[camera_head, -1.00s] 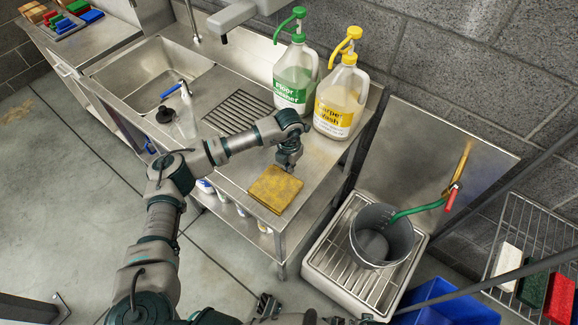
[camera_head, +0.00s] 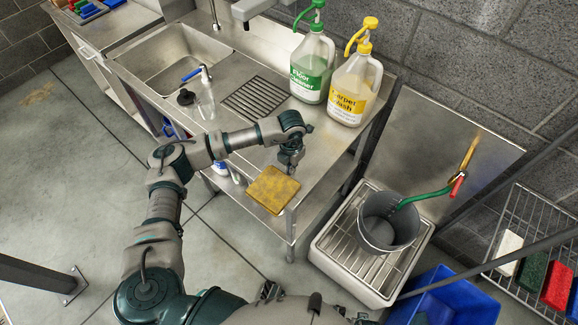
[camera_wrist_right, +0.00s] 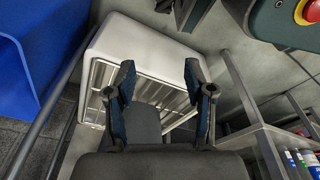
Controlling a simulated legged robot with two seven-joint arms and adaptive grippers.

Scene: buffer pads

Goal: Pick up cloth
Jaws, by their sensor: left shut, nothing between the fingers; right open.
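The cloth is a flat yellow-brown square (camera_head: 272,190) at the front corner of the steel counter (camera_head: 322,160) in the head view. Its near part seems to stick out past the counter's front edge. My left gripper (camera_head: 291,168) points down at the cloth's far right edge, shut with nothing in it. Whether its tips touch the cloth is hard to tell. My right gripper (camera_wrist_right: 160,85) is open and empty in the right wrist view, above a white basin with a grate. The cloth is not in that view.
A green-labelled jug (camera_head: 313,68) and a yellow-labelled jug (camera_head: 354,88) stand at the counter's back. A spray bottle (camera_head: 204,98) stands by the sink (camera_head: 172,62). A grey bucket (camera_head: 388,222) sits in the floor basin (camera_head: 325,245). A blue bin (camera_head: 455,297) is at lower right.

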